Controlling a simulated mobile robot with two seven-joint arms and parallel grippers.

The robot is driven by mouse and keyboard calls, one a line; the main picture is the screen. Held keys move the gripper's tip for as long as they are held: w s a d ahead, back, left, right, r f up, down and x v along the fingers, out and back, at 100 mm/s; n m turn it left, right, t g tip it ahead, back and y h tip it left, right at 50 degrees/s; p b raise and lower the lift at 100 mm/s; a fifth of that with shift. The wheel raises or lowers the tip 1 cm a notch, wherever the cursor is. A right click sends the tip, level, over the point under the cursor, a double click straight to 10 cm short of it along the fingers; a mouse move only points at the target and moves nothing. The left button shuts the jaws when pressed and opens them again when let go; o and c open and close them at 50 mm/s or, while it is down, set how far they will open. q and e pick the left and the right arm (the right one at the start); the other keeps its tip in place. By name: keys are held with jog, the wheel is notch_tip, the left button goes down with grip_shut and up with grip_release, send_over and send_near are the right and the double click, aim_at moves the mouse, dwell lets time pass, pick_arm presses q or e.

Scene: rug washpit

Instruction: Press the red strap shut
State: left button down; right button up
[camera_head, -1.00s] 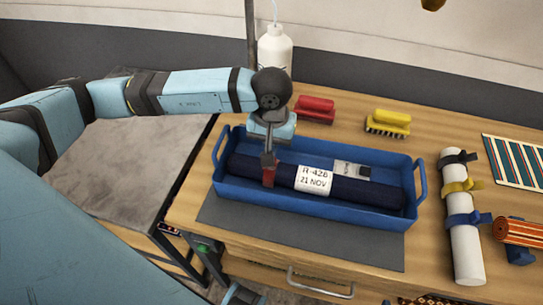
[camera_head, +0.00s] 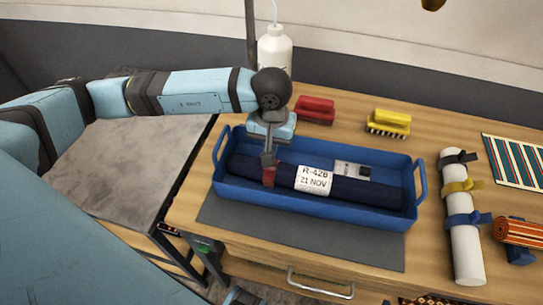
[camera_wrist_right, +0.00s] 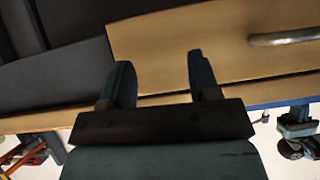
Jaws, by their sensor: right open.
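A dark navy rolled rug (camera_head: 350,189) lies lengthwise in a blue tray (camera_head: 300,207). Its white label reads R-42B, 21 NOV. The red strap (camera_head: 268,178) crosses the roll left of the label; its upper part is hidden by my left gripper (camera_head: 268,163). That gripper points down with its tips at the top of the strap, and whether it touches is not clear. I cannot tell whether its fingers are apart. My right gripper (camera_wrist_right: 157,62) shows in the right wrist view, open and empty, with the wooden bench front beyond it.
Behind the tray stand a white bottle (camera_head: 275,52), a red brush (camera_head: 315,108) and a yellow brush (camera_head: 388,122). A white tube (camera_head: 467,256) with black, yellow and blue straps lies to the right. A grey mat (camera_head: 300,236) lies under the tray's front.

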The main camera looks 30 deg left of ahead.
pick_arm(q)
jog(key=shift+f+b, duration=0.35)
pick_arm(e)
jog(key=shift+f, duration=0.4)
pick_arm(q)
jog(key=shift+f+b, duration=0.65)
jog(key=shift+b, duration=0.15)
pick_arm(e)
jog(key=shift+w+a+f, duration=0.1)
jog(key=shift+w+f, duration=0.05)
jog(key=shift+f, duration=0.2)
pick_arm(q)
jog(key=shift+f, duration=0.25)
pick_arm(e)
jog(key=shift+f, duration=0.25)
pick_arm(q)
jog(key=shift+r, duration=0.1)
pick_arm(e)
jog(key=shift+r, duration=0.1)
pick_arm(q)
jog(key=shift+r, duration=0.6)
pick_arm(e)
jog(key=shift+r, duration=0.25)
pick_arm(q)
notch_tip(320, 180, up, 7)
jog(key=p, duration=0.2)
jog(key=shift+f, duration=0.15)
pick_arm(e)
jog(key=shift+r, duration=1)
